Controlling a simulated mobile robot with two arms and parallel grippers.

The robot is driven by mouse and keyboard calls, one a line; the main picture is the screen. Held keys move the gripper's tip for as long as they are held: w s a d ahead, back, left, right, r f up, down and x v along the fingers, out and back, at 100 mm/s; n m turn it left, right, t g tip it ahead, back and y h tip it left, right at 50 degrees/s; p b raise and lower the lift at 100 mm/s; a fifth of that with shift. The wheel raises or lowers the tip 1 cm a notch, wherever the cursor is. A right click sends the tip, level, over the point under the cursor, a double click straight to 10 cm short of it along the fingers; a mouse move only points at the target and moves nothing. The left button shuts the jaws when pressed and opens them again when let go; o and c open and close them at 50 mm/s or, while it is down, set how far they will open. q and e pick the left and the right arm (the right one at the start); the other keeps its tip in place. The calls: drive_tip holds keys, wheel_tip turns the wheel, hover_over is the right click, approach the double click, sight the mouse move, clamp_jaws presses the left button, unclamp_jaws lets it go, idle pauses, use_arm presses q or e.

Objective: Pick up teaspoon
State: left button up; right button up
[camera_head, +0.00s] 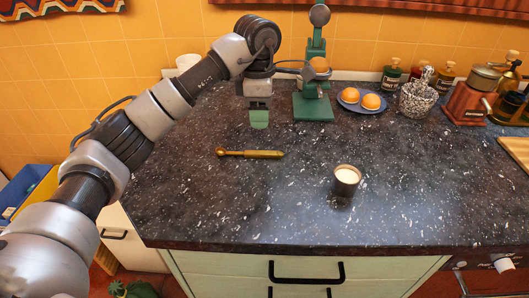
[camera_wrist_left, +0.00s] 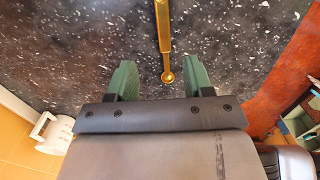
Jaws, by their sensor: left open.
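The teaspoon (camera_head: 250,153) is gold and lies flat on the dark speckled countertop (camera_head: 200,210), bowl to the left and handle to the right in the head view. It also shows in the left wrist view (camera_wrist_left: 164,40), with its small round bowl near the gripper and its handle running away to the top edge. My left gripper (camera_head: 259,123) is above the counter behind the teaspoon in the head view. In the left wrist view its green fingers (camera_wrist_left: 158,72) are apart, with the spoon's bowl between them in the picture. It holds nothing. My right gripper is not in view.
A dark cup with white contents (camera_head: 346,181) stands right of the teaspoon. A green juicer stand (camera_head: 314,105) is close to my left gripper's right. A blue plate with oranges (camera_head: 361,105), a speckled pot (camera_head: 417,99) and a grinder (camera_head: 470,100) stand behind. The front counter is clear.

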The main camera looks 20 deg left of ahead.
sight(258, 152)
use_arm(q)
drive_tip(key=f, duration=0.2)
drive_tip(key=s+f, duration=0.1)
drive_tip(key=f, duration=0.1)
drive_tip(key=shift+a, duration=0.3)
drive_tip(key=shift+w+f, duration=0.1)
drive_tip(key=shift+f, duration=0.3)
wheel_tip(258, 152, down, 4)
drive_tip(key=shift+d+f+p, duration=0.1)
drive_tip(key=shift+d+p, duration=0.05)
drive_tip(key=shift+p, duration=0.25)
drive_tip(key=shift+f, duration=0.55)
drive_tip(key=shift+c, duration=1)
drive_tip(key=c, duration=0.7)
clamp_jaws()
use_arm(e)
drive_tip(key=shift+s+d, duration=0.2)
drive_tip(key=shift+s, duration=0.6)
use_arm(q)
drive_tip(key=shift+r, duration=0.15)
